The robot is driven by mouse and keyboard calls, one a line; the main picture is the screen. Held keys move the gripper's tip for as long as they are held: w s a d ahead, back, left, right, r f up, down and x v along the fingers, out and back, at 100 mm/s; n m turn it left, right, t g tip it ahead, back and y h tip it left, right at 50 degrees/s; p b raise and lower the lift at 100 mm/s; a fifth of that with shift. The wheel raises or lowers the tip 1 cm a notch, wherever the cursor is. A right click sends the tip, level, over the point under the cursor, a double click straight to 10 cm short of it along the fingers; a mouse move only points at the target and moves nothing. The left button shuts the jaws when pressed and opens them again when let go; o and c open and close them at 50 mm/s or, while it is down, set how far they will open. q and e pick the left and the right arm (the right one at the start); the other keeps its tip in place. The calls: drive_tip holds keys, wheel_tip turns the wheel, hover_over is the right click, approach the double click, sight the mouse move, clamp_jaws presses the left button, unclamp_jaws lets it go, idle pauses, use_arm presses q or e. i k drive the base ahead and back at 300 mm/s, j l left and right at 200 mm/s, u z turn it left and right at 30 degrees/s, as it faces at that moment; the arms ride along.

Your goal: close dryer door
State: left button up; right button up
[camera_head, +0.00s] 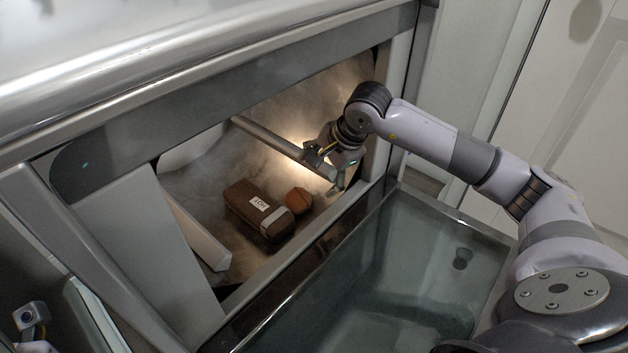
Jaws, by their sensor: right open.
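The appliance door (400,270) is a dark glass panel with a metal edge. It hangs open, folded down and outward below the lit opening. My right arm comes in from the right above the door. My right gripper (335,178) is open and empty at the right part of the opening, near the inner end of a metal bar. Whether it touches the bar cannot be told. My left gripper cannot be made out.
Inside the cavity lie a brown labelled box (258,212) and a small round brown item (299,201). A metal bar (280,147) crosses the cavity. White panels (570,100) stand at the right.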

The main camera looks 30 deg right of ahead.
sight(411, 272)
drive_tip(key=k+l, duration=0.25)
drive_tip(key=k, duration=0.25)
drive_tip(key=k+l, duration=0.2)
drive_tip(key=k, duration=0.25)
drive_tip(key=k+l, duration=0.25)
drive_tip(key=k, duration=0.25)
drive_tip(key=k+l, duration=0.2)
drive_tip(key=k, duration=0.25)
